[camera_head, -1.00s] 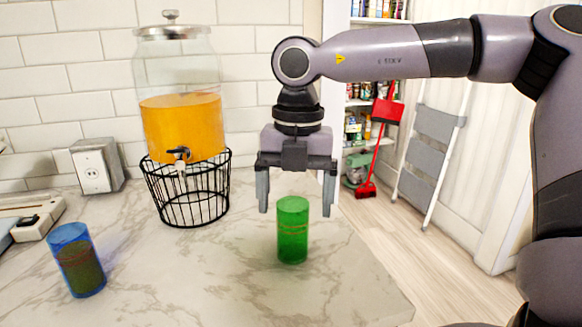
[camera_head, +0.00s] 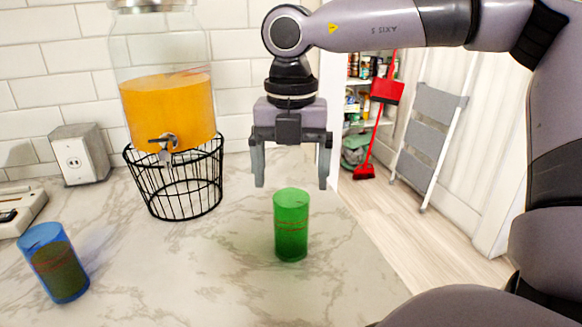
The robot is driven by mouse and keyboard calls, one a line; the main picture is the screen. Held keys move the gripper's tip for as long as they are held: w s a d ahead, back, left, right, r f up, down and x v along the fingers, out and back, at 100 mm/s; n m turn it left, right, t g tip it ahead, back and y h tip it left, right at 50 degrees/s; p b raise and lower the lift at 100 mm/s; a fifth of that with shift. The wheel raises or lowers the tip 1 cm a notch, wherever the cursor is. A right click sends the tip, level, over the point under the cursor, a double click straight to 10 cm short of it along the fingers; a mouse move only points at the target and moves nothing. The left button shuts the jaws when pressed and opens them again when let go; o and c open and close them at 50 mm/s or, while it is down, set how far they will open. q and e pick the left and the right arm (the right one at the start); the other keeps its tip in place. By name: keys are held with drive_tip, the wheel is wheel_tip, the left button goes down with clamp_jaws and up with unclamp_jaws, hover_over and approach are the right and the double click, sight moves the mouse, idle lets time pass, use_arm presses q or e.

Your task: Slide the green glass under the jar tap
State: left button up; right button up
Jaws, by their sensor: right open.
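The green glass (camera_head: 291,226) stands upright on the marble counter, right of the middle, near the counter's right edge. The glass jar (camera_head: 167,105) holds orange drink and sits on a black wire stand (camera_head: 177,190) to the left, near the tiled wall. Its tap (camera_head: 164,145) is at the front, low on the jar. My right gripper (camera_head: 292,186) points down with its fingers spread, above and seemingly a little behind the green glass. Nothing is between the fingers. My left gripper is not in view.
A blue glass (camera_head: 55,263) with dark contents stands at the front left. An outlet box (camera_head: 80,154) is by the wall. The counter (camera_head: 185,265) between the two glasses is clear. A red broom and dustpan (camera_head: 385,92) and a folded ladder (camera_head: 431,130) stand beyond the counter.

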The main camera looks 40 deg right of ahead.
sight(291, 209)
drive_tip(key=shift+f, duration=3.5)
drive_tip(key=c, duration=1.2)
